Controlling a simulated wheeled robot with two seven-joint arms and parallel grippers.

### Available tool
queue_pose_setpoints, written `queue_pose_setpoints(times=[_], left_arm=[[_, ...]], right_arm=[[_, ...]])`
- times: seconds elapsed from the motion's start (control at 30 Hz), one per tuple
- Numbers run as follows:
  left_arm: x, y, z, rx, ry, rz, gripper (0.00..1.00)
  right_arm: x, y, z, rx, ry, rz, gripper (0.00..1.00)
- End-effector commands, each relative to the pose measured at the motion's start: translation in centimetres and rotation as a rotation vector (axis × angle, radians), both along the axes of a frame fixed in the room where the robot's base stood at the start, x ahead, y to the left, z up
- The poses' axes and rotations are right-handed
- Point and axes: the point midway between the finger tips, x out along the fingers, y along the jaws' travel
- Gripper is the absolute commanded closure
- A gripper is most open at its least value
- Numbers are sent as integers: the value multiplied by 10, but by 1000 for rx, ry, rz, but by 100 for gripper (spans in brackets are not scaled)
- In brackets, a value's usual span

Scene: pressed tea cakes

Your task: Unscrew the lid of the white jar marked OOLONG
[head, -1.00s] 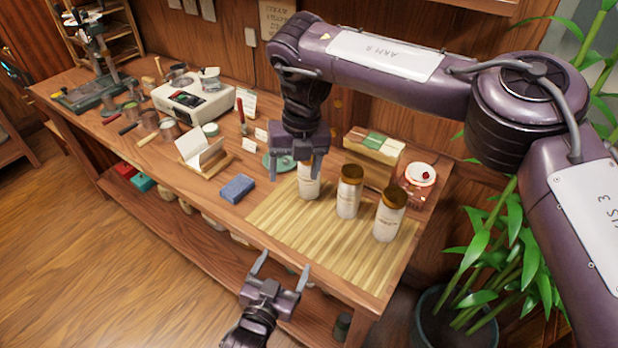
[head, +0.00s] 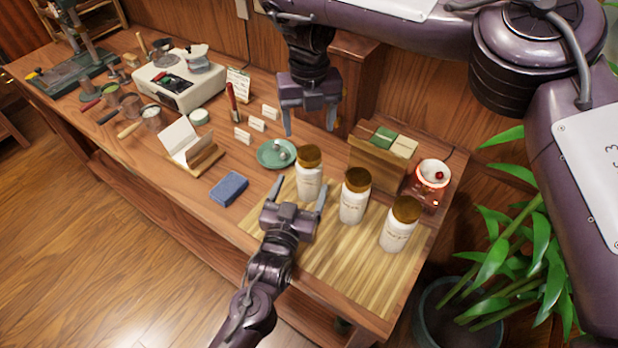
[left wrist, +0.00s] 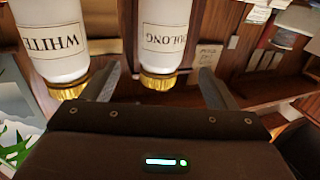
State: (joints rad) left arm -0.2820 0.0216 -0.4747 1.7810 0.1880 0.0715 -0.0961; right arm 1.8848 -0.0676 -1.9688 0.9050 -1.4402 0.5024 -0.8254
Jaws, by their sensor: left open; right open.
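The OOLONG jar (head: 309,184) is white with a brown-gold lid (head: 308,156). It stands upright, leftmost of three similar jars on the bamboo mat (head: 345,268). In the left wrist view, which is upside down, its label (left wrist: 163,40) reads OOLONG and its lid (left wrist: 158,82) is on. My left gripper (head: 297,188) is open at the jar's near side, its fingers either side of it in the wrist view; I see no contact. My right gripper (head: 310,122) is open and empty, above and behind the jar.
The WHITE jar (left wrist: 62,40) is the middle jar (head: 354,203), close on the right; a third jar (head: 398,232) stands farther right. A green saucer (head: 268,153) is behind left, a blue block (head: 229,188) left, a wooden box (head: 376,172) and red-based device (head: 430,180) behind right.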

Motion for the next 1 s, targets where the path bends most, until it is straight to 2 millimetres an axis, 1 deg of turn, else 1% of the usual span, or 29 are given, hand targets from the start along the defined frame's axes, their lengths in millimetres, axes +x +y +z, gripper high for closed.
queue_pose_setpoints(times=[0.03,0.2,0.3,0.4,0.57,0.8,0.83,1.0], left_arm=[[11,-3,2,-2,-3,1,20],[41,-12,1,-1,-1,0,20],[55,-16,1,-2,-2,0,20],[64,-18,1,0,-1,0,20],[71,-20,1,-1,0,0,20],[71,-20,0,0,1,0,20],[71,-20,0,0,1,0,21],[71,-20,0,0,1,0,44]], right_arm=[[0,0,0,0,0,0,33],[0,0,0,0,0,0,33],[0,0,0,1,0,0,33],[0,0,0,1,0,0,33],[0,0,0,1,0,0,33],[0,0,0,1,0,0,33],[0,0,0,1,0,0,33],[0,0,0,1,0,0,33]])
